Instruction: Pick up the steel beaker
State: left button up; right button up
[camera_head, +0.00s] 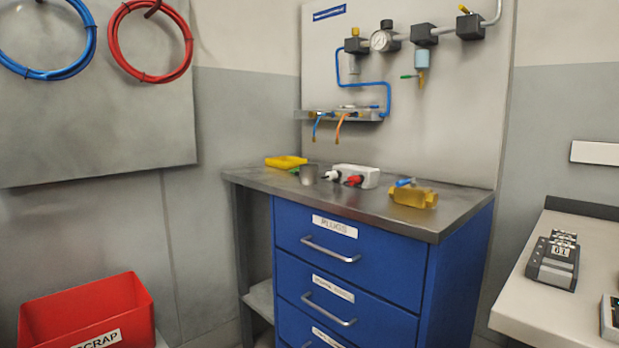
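On the cabinet top are the yellow tray (286,161), the white block (362,172) and a brass valve (414,197). A red scrap bin (88,310) stands lower left. A bench (560,240) with devices is at right. Blue and orange hoses hang behind.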

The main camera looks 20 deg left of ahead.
aim_at(308, 172)
jog(key=i+l+u, duration=0.15)
jog(key=i+u, duration=0.2)
jog(key=i+l+u, duration=0.2)
jog(key=u, duration=0.15)
